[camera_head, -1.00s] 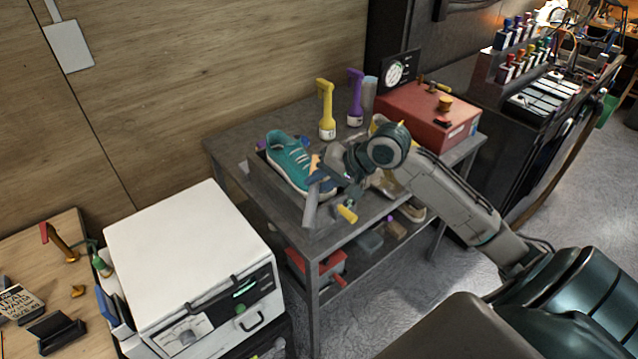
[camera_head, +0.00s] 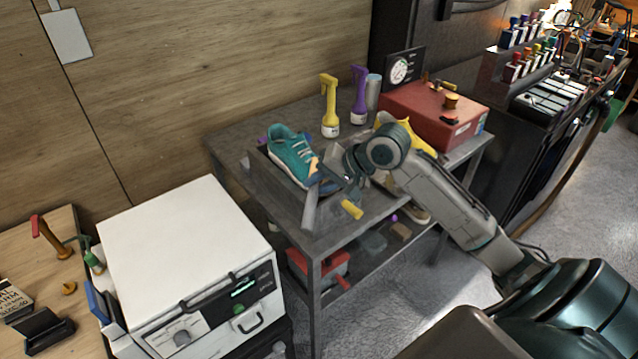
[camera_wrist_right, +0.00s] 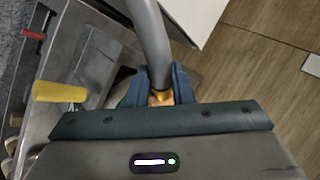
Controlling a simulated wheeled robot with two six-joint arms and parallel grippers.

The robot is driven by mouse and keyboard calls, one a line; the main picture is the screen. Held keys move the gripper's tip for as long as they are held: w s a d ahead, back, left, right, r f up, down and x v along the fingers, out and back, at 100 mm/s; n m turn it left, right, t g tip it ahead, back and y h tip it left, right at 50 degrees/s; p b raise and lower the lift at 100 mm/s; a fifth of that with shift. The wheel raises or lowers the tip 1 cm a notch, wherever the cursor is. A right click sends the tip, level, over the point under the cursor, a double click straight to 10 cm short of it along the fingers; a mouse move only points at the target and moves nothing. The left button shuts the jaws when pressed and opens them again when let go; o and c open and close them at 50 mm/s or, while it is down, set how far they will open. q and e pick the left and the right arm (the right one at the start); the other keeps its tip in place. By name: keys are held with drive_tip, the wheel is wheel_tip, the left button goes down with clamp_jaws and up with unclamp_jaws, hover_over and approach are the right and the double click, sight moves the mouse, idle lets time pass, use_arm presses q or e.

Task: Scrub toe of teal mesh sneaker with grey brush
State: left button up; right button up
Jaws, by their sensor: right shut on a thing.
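The teal mesh sneaker (camera_head: 291,157) with white laces lies on the grey metal table, its toe end towards my right gripper (camera_head: 323,182). My right gripper is shut on the grey brush (camera_head: 311,207), whose grey shaft shows between the fingers in the right wrist view (camera_wrist_right: 148,35). The gripper is close by the sneaker's toe, which it partly hides. I cannot tell whether the bristles touch the shoe. My left gripper is not in view.
A yellow-handled tool (camera_head: 352,209) lies near the table's front edge. A yellow spray bottle (camera_head: 330,118), a purple one (camera_head: 359,100) and a red box (camera_head: 430,112) stand behind. A white machine (camera_head: 186,245) stands at the left front.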

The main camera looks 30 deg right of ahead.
drive_tip(key=shift+f, duration=0.2)
drive_tip(key=shift+w+f, duration=0.25)
drive_tip(key=shift+f, duration=0.6)
drive_tip(key=shift+d+p, duration=2.5)
drive_tip(key=shift+d, duration=1.45)
drive_tip(key=shift+a+p, duration=1.9)
drive_tip(key=shift+a, duration=2.15)
drive_tip(key=shift+d, duration=0.1)
